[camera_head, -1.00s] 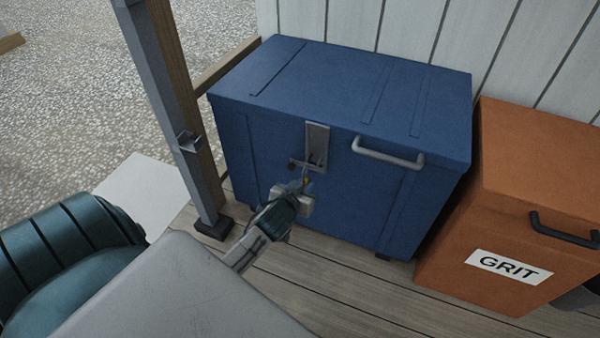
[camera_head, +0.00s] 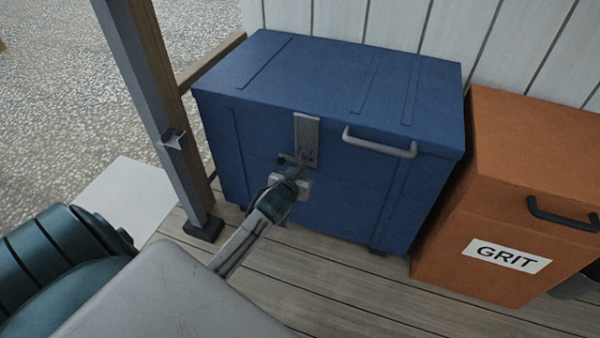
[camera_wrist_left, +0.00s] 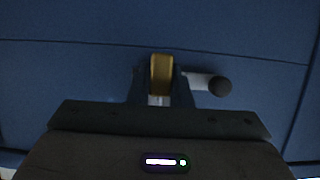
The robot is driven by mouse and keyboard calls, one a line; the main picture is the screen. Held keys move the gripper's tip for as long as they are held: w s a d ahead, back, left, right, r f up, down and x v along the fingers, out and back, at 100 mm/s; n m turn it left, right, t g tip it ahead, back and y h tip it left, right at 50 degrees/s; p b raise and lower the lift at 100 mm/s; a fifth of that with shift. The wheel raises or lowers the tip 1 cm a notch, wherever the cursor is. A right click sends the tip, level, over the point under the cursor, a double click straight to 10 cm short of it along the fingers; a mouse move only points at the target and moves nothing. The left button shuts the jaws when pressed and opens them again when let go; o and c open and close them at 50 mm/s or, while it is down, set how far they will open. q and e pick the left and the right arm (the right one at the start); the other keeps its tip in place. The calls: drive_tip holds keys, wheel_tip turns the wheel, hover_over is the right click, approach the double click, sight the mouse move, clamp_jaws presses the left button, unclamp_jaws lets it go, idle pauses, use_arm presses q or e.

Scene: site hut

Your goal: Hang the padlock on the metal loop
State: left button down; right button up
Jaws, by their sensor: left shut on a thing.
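The padlock is a brass-coloured block (camera_wrist_left: 161,72) between the fingers of my left gripper (camera_wrist_left: 161,88) in the left wrist view. My left gripper (camera_head: 301,172) is shut on it, in front of the blue chest (camera_head: 250,130). In the head view the fingertips are at the lower end of the grey hasp plate (camera_head: 307,130). The metal loop is not clear there; gripper and padlock cover that spot. I cannot tell whether the shackle touches the loop. A grey pin with a dark round knob (camera_wrist_left: 220,86) is beside the fingers. My right gripper is not in view.
A grey handle (camera_head: 380,146) sticks out of the chest front, right of the hasp. An orange grit bin (camera_head: 470,215) stands at the right. A metal post (camera_head: 160,110) rises left of the chest. The plank floor (camera_head: 300,270) in front is clear.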

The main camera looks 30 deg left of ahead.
use_arm(q)
drive_tip(key=shift+f, duration=0.25)
drive_tip(key=c, duration=1.3)
unclamp_jaws()
drive_tip(key=shift+o, duration=0.2)
drive_tip(key=shift+s, duration=0.15)
